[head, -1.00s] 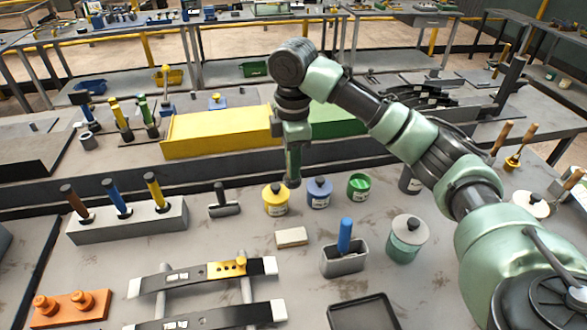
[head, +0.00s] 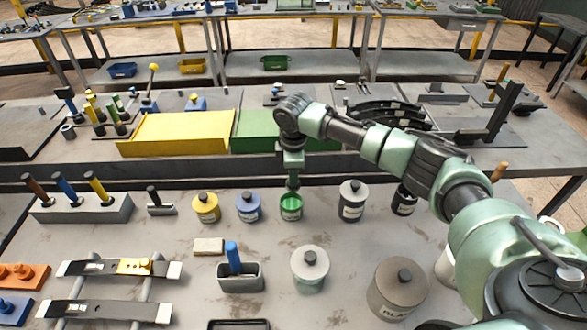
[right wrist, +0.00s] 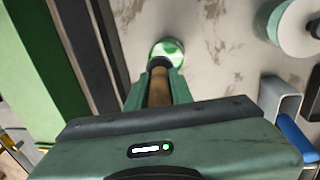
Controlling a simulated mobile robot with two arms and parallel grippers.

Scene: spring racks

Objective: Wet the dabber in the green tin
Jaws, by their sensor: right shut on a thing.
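The green tin (head: 291,209) stands open on the bench, in a row with yellow and blue lidded tins. My right gripper (head: 292,182) points down right above the green tin. In the right wrist view it is shut on the dabber (right wrist: 160,88), whose wooden handle lies between the fingers and has a dark lower end. Beyond that end the green tin (right wrist: 170,46) shows with green and white inside its rim. Whether the dabber's tip touches the contents cannot be told. My left gripper is not in view.
The yellow tin (head: 205,211) and blue tin (head: 248,210) stand left of the green tin; a grey lidded tin (head: 351,206) stands right. A grey holder with a blue handle (head: 240,275) and a pale-lidded jar (head: 309,272) stand nearer. A green bin (head: 258,136) is behind.

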